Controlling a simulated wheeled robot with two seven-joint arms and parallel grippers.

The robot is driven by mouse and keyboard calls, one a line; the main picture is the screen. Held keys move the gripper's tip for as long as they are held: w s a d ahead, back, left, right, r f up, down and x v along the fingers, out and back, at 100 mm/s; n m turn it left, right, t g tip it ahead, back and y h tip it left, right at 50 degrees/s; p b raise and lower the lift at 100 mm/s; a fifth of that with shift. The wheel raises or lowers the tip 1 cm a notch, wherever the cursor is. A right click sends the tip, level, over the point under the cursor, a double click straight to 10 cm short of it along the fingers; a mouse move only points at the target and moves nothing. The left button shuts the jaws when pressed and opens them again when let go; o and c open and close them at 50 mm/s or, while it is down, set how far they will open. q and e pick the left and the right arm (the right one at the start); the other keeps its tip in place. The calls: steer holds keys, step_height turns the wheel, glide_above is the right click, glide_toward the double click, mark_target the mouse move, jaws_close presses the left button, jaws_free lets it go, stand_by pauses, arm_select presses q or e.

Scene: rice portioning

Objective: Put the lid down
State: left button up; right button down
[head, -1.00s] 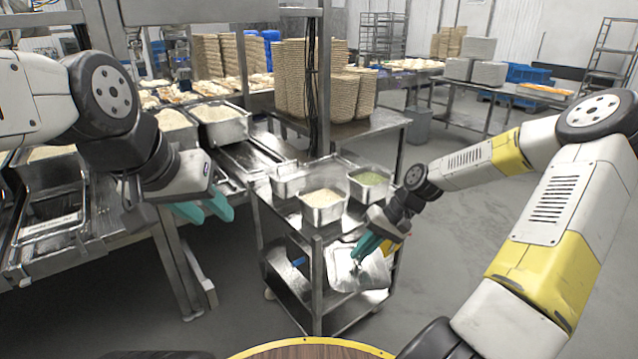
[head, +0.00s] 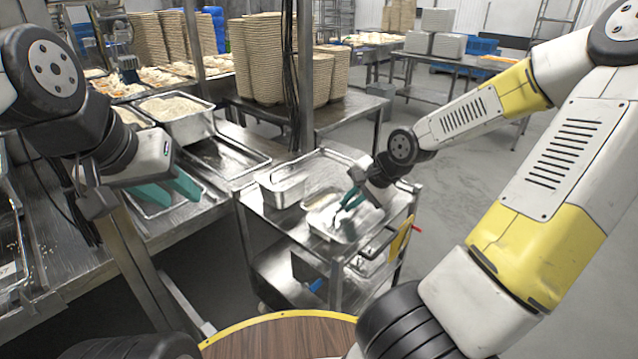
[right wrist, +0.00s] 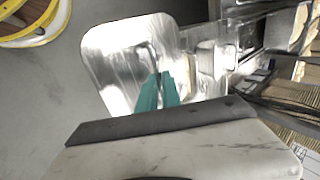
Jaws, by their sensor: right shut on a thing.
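The shiny metal lid (head: 335,226) is in my right gripper (head: 346,203), whose teal fingers are shut on its handle. It is at the cart's upper level, in front of a pan with pale contents (head: 318,196) that it partly hides. I cannot tell whether the lid touches the cart. In the right wrist view the lid (right wrist: 108,62) spreads out beyond the closed fingertips (right wrist: 160,78). My left gripper (head: 172,190) is open and empty, left of the cart near the counter.
The metal cart (head: 262,218) has a lower shelf (head: 275,268). A metal pan (head: 283,188) stands at its left. A rice pan (head: 178,118) stands on the counter at the left. A yellow item (head: 400,240) hangs at the cart's right side.

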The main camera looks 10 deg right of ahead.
steer(key=w+f, duration=0.2)
steer(key=w, duration=0.5)
steer(key=w+f, duration=0.3)
steer(key=w, duration=0.5)
steer(key=shift+f, duration=0.1)
steer(key=shift+s+f, duration=0.1)
steer(key=shift+f, duration=0.3)
steer(key=c, duration=1.5)
jaws_free()
steer(key=shift+c, duration=0.2)
